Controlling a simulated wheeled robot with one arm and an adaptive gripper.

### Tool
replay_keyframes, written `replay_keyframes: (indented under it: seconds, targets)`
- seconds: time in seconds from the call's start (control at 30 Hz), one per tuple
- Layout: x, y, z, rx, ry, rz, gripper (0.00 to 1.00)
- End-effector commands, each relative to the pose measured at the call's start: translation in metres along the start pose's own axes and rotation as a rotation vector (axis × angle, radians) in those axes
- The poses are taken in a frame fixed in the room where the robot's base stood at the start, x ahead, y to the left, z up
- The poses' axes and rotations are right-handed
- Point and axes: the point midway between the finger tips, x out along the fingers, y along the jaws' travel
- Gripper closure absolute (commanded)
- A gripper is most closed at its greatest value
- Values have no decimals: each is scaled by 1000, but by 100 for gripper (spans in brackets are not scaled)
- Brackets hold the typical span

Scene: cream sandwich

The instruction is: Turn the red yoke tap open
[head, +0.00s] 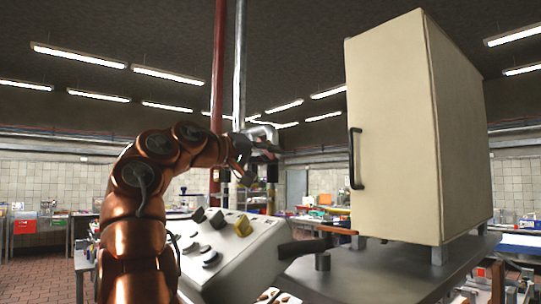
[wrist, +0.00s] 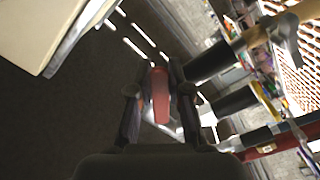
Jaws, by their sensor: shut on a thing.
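In the wrist view the red yoke tap (wrist: 160,95) stands between the two fingers of my gripper (wrist: 160,88). The fingers are shut on it, one on each side. In the head view my copper-coloured arm arches to the right, and my gripper (head: 266,152) is beside the vertical pipes, left of the cream cabinet. The tap cannot be made out clearly there, as the gripper covers it. How far the tap is turned cannot be told.
A red pipe (head: 218,60) and a grey pipe (head: 239,65) rise by the gripper. A cream cabinet (head: 390,130) with a black handle (head: 355,158) stands on a grey table (head: 350,278) at right. A sloped console (head: 228,250) with several knobs lies below the arm.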

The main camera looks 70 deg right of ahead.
Motion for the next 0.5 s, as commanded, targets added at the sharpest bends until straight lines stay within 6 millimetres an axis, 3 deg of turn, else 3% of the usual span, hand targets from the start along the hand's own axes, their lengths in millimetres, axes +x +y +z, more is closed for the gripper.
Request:
replay_keyframes:
  seconds: [0.1, 0.5]
  targets:
    - [0, 0, 0, 0, 0, 0, 100]
    - [0, -4, 0, 64, -1, 1, 100]
